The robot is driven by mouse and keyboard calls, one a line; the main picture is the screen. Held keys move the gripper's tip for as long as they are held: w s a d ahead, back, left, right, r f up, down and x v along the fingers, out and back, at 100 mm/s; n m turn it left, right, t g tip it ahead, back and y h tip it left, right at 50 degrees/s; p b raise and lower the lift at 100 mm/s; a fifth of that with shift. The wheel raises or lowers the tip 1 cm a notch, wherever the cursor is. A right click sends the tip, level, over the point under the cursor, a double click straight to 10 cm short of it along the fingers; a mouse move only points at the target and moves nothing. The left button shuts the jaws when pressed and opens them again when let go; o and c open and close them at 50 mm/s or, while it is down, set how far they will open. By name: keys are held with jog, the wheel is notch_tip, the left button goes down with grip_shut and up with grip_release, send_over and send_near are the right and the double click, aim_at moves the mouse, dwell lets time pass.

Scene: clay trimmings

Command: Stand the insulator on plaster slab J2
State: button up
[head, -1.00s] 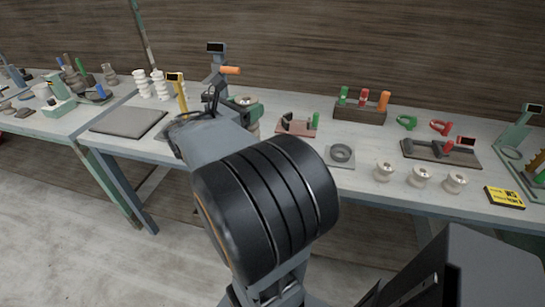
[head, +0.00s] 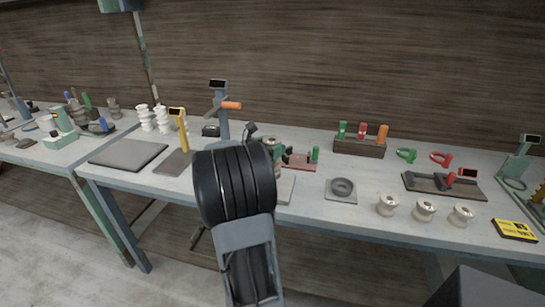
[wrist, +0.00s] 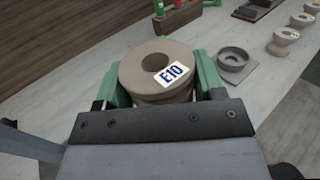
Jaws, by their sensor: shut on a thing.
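In the wrist view, my gripper (wrist: 158,76) has its green fingers shut on either side of a grey-brown ring-topped insulator (wrist: 138,82) with a central hole. A label on its top face reads E10. In the head view my arm covers most of the gripper, and the insulator's top (head: 271,142) shows just beyond the arm. No J2 marking is readable. A large dark grey slab (head: 128,154) lies bare at the left of the table. A pale slab (head: 286,189) shows partly behind my arm.
A small slab (head: 341,197) bears a dark ring (head: 342,186). Several pale insulators (head: 424,210) stand along the front edge at the right. A yellow-post stand (head: 182,135), a grey stand (head: 220,115) and a wooden rack (head: 358,147) stand farther back.

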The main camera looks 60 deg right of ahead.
jog(key=shift+w+d+f, duration=0.1)
jog(key=shift+d+f, duration=0.1)
jog(key=shift+f, duration=0.5)
jog(key=shift+w+d+f, duration=0.1)
jog(key=shift+d+f, duration=0.05)
jog(key=shift+f, duration=0.6)
jog(key=shift+w+d+f, duration=0.1)
jog(key=shift+d+f, duration=0.1)
jog(key=shift+f, duration=0.5)
jog(key=shift+f+b, duration=0.2)
jog(key=shift+b, duration=0.15)
jog(key=o, duration=1.3)
